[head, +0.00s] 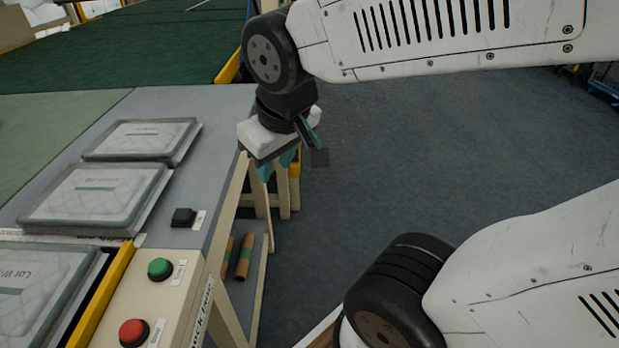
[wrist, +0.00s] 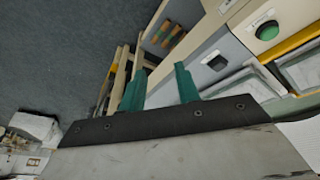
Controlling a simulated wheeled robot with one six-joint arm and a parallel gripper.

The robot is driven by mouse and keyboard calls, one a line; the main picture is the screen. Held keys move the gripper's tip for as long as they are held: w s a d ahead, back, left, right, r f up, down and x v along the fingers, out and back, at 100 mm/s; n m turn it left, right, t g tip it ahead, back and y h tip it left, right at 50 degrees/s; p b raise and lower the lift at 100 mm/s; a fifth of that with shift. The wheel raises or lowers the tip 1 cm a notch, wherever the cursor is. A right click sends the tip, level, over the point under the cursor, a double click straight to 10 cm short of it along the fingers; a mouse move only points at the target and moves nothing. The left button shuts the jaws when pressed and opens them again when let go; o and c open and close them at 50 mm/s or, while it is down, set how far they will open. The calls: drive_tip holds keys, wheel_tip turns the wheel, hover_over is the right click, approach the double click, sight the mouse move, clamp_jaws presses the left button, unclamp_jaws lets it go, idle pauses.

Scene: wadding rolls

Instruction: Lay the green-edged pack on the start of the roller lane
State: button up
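Three clear-wrapped packs with grey-green edges lie in a row at the left of the head view: a far one (head: 140,139), a middle one (head: 95,196) and a near one (head: 40,290) cut off by the frame edge. I cannot tell which is the task's green-edged pack. Parts of packs also show in the wrist view (wrist: 252,84). My gripper (head: 278,166) hangs past the right edge of the grey table (head: 212,110). In the wrist view its two teal fingers (wrist: 160,78) are apart with nothing between them. No rollers are clearly visible.
A control box with a green button (head: 160,268) and a red button (head: 133,332) stands at the near edge beside a yellow rail (head: 103,295). A black block (head: 183,216) sits on the table. Brown rolls (head: 244,257) lie on a shelf below. Open floor (head: 400,160) is to the right.

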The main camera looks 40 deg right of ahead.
drive_tip(key=s+g, duration=0.2)
drive_tip(key=s, duration=0.6)
drive_tip(key=shift+s+d+r+m+g+y, duration=0.2)
drive_tip(key=shift+d+r+m+g+y, duration=0.15)
drive_tip(key=shift+r+m+g, duration=0.1)
